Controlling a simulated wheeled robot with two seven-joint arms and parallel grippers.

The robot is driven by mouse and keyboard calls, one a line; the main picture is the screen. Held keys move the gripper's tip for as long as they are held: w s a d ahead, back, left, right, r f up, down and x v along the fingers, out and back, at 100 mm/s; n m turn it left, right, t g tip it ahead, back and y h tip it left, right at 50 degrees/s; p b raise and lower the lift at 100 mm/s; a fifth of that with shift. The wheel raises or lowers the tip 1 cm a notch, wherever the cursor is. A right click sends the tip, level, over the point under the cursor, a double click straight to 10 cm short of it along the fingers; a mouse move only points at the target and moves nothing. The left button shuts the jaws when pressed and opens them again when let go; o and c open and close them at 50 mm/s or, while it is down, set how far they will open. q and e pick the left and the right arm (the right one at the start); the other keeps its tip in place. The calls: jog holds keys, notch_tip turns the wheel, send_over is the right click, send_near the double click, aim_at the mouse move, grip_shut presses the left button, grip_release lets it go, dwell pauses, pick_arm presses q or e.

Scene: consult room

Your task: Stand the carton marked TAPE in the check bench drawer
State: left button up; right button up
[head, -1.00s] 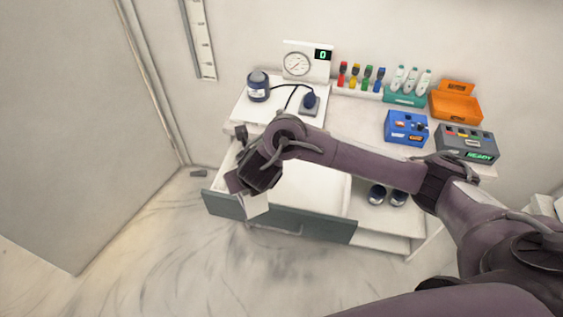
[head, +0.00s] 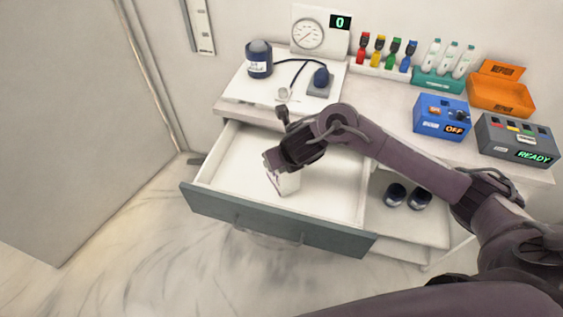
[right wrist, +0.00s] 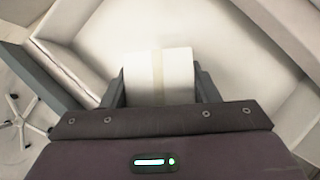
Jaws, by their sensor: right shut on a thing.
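A small white carton (head: 285,182) is in my right gripper (head: 276,163), which is shut on it. In the right wrist view the carton (right wrist: 158,68) sits between the two fingers and shows a beige stripe; no marking can be read. The check bench drawer (head: 232,160) is pulled open, with a white inside and a grey-blue front (head: 275,222). The carton is over the drawer's inside, near the front panel. I cannot tell whether it touches the drawer floor. In the right wrist view the drawer's pale inside (right wrist: 215,30) lies around the carton. My left gripper is not in view.
Two dark round things (head: 396,194) lie on the shelf to the right. The drawer looks otherwise empty.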

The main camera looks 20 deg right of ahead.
jog(key=shift+f, duration=0.3)
jog(key=shift+s+a+f+b, duration=0.1)
jog(key=shift+f+b, duration=0.55)
jog(key=shift+b, duration=0.15)
notch_tip(320, 180, down, 4)
jog(key=b, duration=0.3)
jog(key=shift+f+b, duration=0.4)
jog(key=shift+b, duration=0.2)
jog(key=shift+f+b, duration=0.45)
jog(key=shift+b, duration=0.05)
jog(key=o, duration=1.2)
jog(key=shift+o, duration=0.2)
jog(key=shift+r, duration=0.1)
